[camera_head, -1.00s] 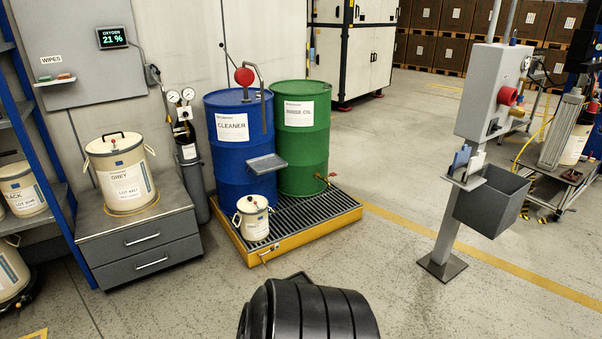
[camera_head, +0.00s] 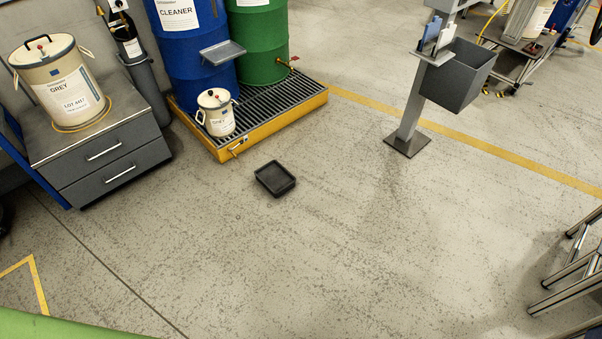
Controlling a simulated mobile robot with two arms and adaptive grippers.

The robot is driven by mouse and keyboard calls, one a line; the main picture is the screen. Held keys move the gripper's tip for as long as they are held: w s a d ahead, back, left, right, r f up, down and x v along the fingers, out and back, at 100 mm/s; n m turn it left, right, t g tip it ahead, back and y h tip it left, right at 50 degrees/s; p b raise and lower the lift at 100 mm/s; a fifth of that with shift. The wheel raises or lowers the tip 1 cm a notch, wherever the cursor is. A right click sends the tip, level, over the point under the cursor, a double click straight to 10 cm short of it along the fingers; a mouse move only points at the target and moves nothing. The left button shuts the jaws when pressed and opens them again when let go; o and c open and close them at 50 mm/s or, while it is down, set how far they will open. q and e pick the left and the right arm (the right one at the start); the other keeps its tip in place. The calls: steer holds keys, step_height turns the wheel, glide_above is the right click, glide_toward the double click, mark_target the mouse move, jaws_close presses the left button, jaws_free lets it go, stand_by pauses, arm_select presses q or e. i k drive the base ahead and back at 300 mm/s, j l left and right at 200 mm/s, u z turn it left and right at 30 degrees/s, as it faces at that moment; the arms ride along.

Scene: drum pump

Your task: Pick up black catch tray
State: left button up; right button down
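The black catch tray (camera_head: 275,178) is a small, shallow rectangular tray with raised sides. It lies on the concrete floor, just in front of the yellow spill pallet and apart from it. Its open side faces up and it looks empty. Nothing covers it. Neither of my grippers shows in the head view, so their state and distance from the tray are not visible.
The yellow spill pallet (camera_head: 265,125) holds a blue drum (camera_head: 190,65), a green drum (camera_head: 262,50) and a small white pail (camera_head: 217,113). A grey drawer cabinet (camera_head: 108,150) stands left. A post with a grey bin (camera_head: 458,75) stands right. The floor around the tray is clear.

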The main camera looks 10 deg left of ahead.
mark_target(277, 179)
steer(key=u, duration=0.4)
steer(key=i+z, duration=0.35)
steer(key=i, duration=0.2)
steer(key=i+j+z, duration=0.15)
steer(key=i+z, duration=0.15)
steer(key=i, duration=0.3)
steer(key=i+l+z, duration=0.4)
steer(key=i+z, duration=0.85)
steer(key=i, duration=0.15)
steer(key=i+j+z, duration=0.25)
steer(key=i+z, duration=0.15)
steer(key=i+u, duration=0.45)
steer(key=i+l+u, duration=0.15)
steer(key=u, duration=0.3)
steer(key=i+l+u, duration=0.3)
steer(key=u, duration=0.2)
